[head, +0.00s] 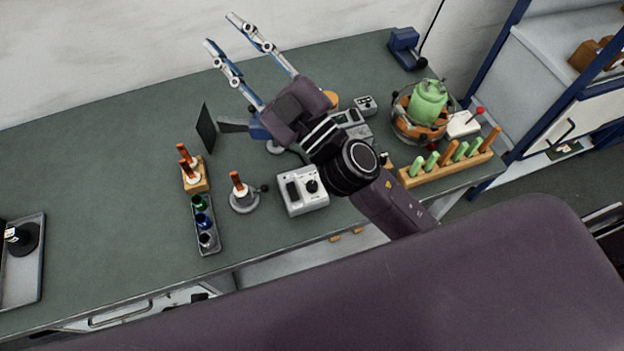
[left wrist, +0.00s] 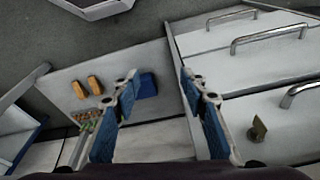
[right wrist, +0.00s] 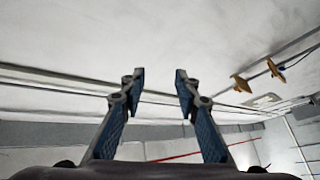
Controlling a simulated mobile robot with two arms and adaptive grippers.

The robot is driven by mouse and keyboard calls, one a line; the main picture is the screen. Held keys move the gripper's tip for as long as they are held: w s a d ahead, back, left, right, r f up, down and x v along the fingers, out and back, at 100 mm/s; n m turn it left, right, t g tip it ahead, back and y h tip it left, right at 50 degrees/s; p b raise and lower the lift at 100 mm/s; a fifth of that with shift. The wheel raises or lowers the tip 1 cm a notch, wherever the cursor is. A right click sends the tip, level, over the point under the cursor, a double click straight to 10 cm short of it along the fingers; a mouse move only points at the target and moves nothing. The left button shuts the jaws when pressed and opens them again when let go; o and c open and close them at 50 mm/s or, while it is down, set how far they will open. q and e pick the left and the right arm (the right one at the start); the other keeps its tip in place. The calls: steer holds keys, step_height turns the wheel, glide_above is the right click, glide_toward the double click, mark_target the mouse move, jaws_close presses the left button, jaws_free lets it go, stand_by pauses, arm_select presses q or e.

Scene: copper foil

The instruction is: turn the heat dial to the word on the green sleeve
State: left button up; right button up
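The heat dial is a black knob (head: 312,186) on a white control box (head: 302,204) near the front edge of the bench in the head view. The green sleeve (head: 199,202) stands in a narrow grey tray, left of the box; its word is too small to read. My right gripper (head: 221,30) is open and empty, high over the back of the bench and pointing toward the wall. It also shows open in the right wrist view (right wrist: 160,76). My left gripper (left wrist: 158,76) is open and empty in the left wrist view, and is not visible in the head view.
The grey tray (head: 213,247) also holds a blue (head: 203,219) and a dark sleeve. A round stand (head: 244,206) with a brown-handled tool is beside the box. A wooden rack (head: 447,172) and green vessel (head: 428,104) stand right. The left-middle bench is clear.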

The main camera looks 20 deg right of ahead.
steer(key=s+a+f+n+g+y, duration=0.2)
steer(key=s+a+n+g+y, duration=0.6)
steer(key=a+n+g, duration=0.55)
arm_select(q)
steer(key=s+a+f, duration=0.1)
steer(key=s+f, duration=0.8)
steer(key=f, duration=0.4)
arm_select(e)
steer(key=n+g+h, duration=0.5)
steer(key=g+h, duration=0.1)
steer(key=h, duration=1.4)
glide_above(312, 184)
step_height(312, 184, down, 29)
steer(key=shift+a+f, duration=0.1)
steer(key=shift+d+f, duration=0.1)
steer(key=shift+d, duration=0.1)
step_height(312, 184, down, 6)
steer(key=p, duration=0.2)
steer(key=shift+a+p, duration=0.1)
steer(key=shift+p, duration=0.25)
steer(key=shift+f, duration=0.7)
arm_select(q)
steer(key=s+a+f+g, duration=0.1)
steer(key=s+a+f, duration=0.1)
steer(key=s, duration=0.7)
steer(key=shift+s+f, duration=0.25)
steer(key=shift+f, duration=0.4)
steer(key=shift+a, duration=0.1)
